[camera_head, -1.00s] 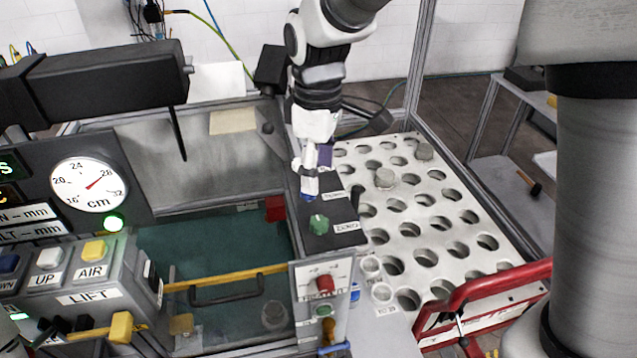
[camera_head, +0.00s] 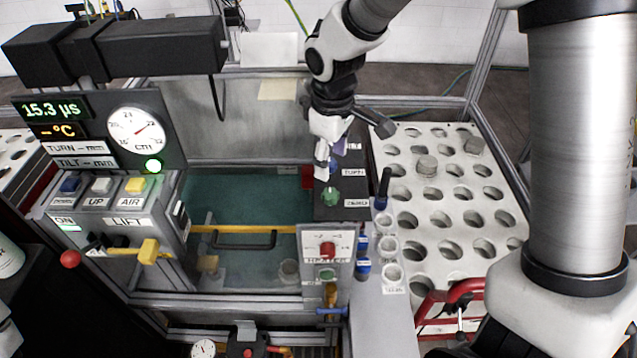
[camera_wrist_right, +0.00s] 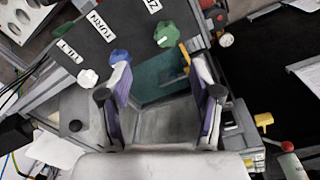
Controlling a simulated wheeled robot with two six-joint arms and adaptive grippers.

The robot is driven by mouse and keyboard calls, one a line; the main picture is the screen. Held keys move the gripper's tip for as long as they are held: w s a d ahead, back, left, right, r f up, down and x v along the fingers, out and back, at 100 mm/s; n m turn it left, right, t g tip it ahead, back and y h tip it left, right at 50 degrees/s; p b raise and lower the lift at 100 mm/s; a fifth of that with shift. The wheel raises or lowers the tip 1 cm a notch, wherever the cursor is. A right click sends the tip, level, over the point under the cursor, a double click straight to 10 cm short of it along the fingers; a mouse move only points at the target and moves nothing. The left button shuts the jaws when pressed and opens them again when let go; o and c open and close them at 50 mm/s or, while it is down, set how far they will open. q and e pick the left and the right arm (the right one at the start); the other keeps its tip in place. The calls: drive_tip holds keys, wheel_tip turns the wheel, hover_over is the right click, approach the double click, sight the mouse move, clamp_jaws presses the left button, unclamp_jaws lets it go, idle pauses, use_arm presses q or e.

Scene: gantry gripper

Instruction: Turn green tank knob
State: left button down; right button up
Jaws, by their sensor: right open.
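A green knob (camera_head: 331,196) sits on the black panel (camera_head: 325,213) at the tank's right edge, beside the label ZERO. It also shows in the right wrist view (camera_wrist_right: 166,34), above the gap between the fingers. A blue knob (camera_wrist_right: 120,56) and a white knob (camera_wrist_right: 88,78) are on the same panel; the blue one is by the left fingertip. My right gripper (camera_head: 322,168) is just behind the green knob, apart from it. The right wrist view shows its two fingers (camera_wrist_right: 162,82) spread, with nothing between them. My left gripper is not in view.
The water tank (camera_head: 240,185) lies left of the panel. A heater panel (camera_head: 340,240) with a red knob and another green knob stands in front. A white holed rack (camera_head: 460,215) is at right. The lift control box (camera_head: 120,205) is at left.

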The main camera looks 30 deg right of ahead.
sight(330, 193)
drive_tip(key=shift+s+d+r+p, duration=0.1)
drive_tip(key=shift+s+p, duration=0.2)
drive_tip(key=shift+s, duration=0.25)
drive_tip(key=shift+s+f, duration=0.15)
drive_tip(key=shift+f, duration=0.05)
drive_tip(key=f, duration=0.2)
drive_tip(key=w+f+p, duration=0.1)
drive_tip(key=shift+w+a+f+g, duration=0.1)
drive_tip(key=shift+a+f+g, duration=0.1)
drive_tip(key=shift+a+g, duration=0.15)
drive_tip(key=f, duration=0.2)
drive_tip(key=f+p, duration=0.1)
drive_tip(key=f, duration=0.1)
drive_tip(key=shift+s+d, duration=0.25)
drive_tip(key=shift+f, duration=0.45)
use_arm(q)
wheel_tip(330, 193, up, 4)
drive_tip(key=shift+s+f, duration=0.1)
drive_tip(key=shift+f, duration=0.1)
use_arm(e)
drive_tip(key=shift+w, duration=0.1)
drive_tip(key=shift+a, duration=0.1)
drive_tip(key=shift+c, duration=1.3)
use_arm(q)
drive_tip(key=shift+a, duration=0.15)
use_arm(e)
drive_tip(key=c, duration=0.9)
